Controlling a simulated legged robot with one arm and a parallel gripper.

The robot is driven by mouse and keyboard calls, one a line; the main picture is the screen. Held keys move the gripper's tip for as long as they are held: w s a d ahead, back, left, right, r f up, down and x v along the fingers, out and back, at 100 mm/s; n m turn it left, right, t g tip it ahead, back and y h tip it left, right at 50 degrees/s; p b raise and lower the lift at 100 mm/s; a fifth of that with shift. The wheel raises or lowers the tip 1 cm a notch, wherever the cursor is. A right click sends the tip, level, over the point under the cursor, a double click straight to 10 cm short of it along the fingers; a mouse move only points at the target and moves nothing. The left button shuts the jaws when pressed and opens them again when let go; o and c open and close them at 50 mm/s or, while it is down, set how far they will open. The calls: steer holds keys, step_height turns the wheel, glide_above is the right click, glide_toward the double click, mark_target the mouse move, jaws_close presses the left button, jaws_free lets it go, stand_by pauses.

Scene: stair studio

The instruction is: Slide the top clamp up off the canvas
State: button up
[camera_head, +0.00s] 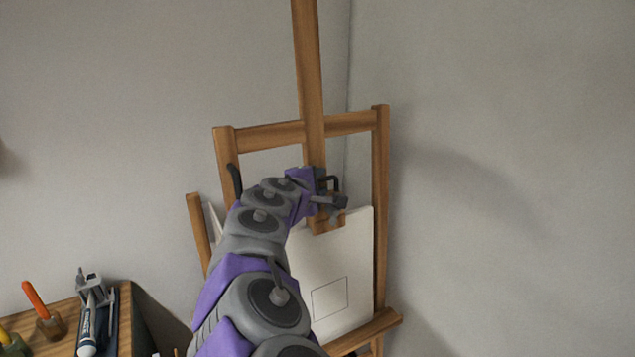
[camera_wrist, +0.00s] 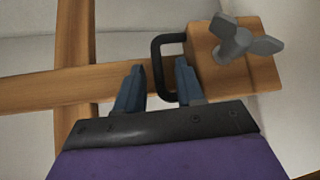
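The top clamp is a wooden block (camera_head: 328,226) on the easel's central mast, at the canvas's top edge. In the wrist view the block (camera_wrist: 262,72) carries a grey wing nut (camera_wrist: 234,40) and a black loop handle (camera_wrist: 156,66) on its left side. The white canvas (camera_head: 353,255) stands on the easel, partly hidden by my arm. My gripper (camera_wrist: 158,84) is open. The handle's outer bar lies between its two blue-grey fingers, with gaps visible on both sides. In the head view my gripper (camera_head: 333,201) is beside the clamp, and contact is hard to tell.
The wooden easel (camera_head: 381,160) stands near the room's corner, its mast (camera_head: 308,60) rising above the crossbar (camera_head: 268,136). A wooden side table (camera_head: 124,320) at the lower left holds tubes and tools. The wall area at right is clear.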

steer(key=shift+a, duration=0.25)
steer(key=shift+c, duration=0.8)
steer(key=shift+w+d, duration=0.1)
steer(key=shift+d, duration=0.45)
steer(key=c, duration=0.3)
steer(key=shift+d, duration=0.1)
jaws_close()
steer(key=r+p, duration=0.6)
steer(key=r, duration=0.1)
steer(key=w+a+r+p, duration=0.1)
steer(key=r+p, duration=0.2)
steer(key=r, duration=0.1)
steer(key=shift+w+a+r, duration=0.1)
